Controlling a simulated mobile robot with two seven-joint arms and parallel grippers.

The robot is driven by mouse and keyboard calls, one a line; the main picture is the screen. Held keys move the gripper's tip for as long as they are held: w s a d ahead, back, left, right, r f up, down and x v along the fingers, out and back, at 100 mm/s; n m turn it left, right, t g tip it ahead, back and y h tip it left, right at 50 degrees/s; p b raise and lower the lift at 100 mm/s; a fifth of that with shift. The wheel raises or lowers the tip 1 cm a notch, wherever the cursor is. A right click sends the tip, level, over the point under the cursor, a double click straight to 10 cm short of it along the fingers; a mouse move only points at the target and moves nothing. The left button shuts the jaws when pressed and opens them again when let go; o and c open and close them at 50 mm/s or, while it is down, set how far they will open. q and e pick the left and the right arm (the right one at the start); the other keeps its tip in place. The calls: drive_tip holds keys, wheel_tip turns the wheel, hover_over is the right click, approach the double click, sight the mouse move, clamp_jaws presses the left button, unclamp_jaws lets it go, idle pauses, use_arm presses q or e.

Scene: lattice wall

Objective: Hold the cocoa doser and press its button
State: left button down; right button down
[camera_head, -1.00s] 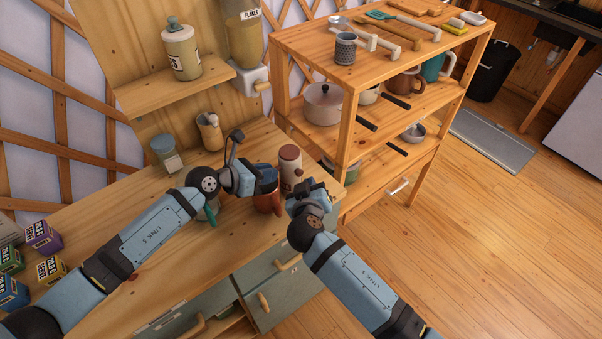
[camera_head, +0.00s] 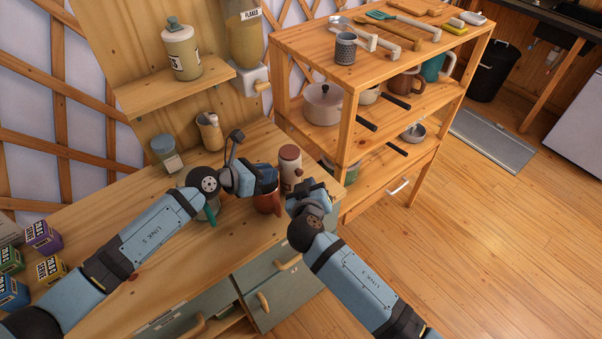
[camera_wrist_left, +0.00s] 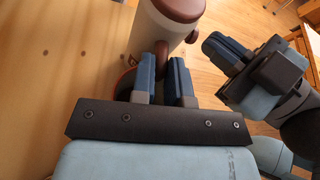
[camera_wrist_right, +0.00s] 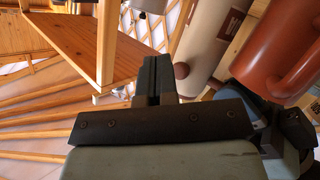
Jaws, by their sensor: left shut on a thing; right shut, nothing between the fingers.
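The cocoa doser (camera_head: 290,160) is a cream cylinder with a brown top, upright near the right end of the wooden counter. My left gripper (camera_head: 274,183) is shut on its brown handle (camera_wrist_left: 162,52), which shows between the fingers in the left wrist view. A round brown button (camera_wrist_left: 193,37) sticks out of the doser's side facing my right gripper. My right gripper (camera_wrist_right: 158,75) is shut and empty. Its fingertips are close beside the button (camera_wrist_right: 181,70) in the right wrist view; I see no clear contact.
A reddish-brown mug (camera_head: 266,203) stands just in front of the doser, close to both grippers. A green-handled cup (camera_head: 209,212) is partly behind my left arm. The shelf unit (camera_head: 348,130) with pots rises close behind and right. Open floor lies right.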

drive_tip(key=shift+w+a, duration=0.15)
idle(0.7)
drive_tip(key=shift+w+a, duration=0.15)
drive_tip(key=shift+w, duration=0.05)
drive_tip(key=shift+w+a, duration=0.3)
drive_tip(key=shift+w, duration=0.15)
idle(0.8)
drive_tip(key=shift+s+d, duration=0.1)
drive_tip(key=shift+s, duration=0.05)
drive_tip(key=shift+s+d, duration=0.5)
drive_tip(key=shift+s, duration=0.15)
drive_tip(key=shift+s+d, duration=0.75)
drive_tip(key=shift+s, duration=0.3)
drive_tip(key=shift+s+d, duration=0.7)
drive_tip(key=shift+s, duration=0.3)
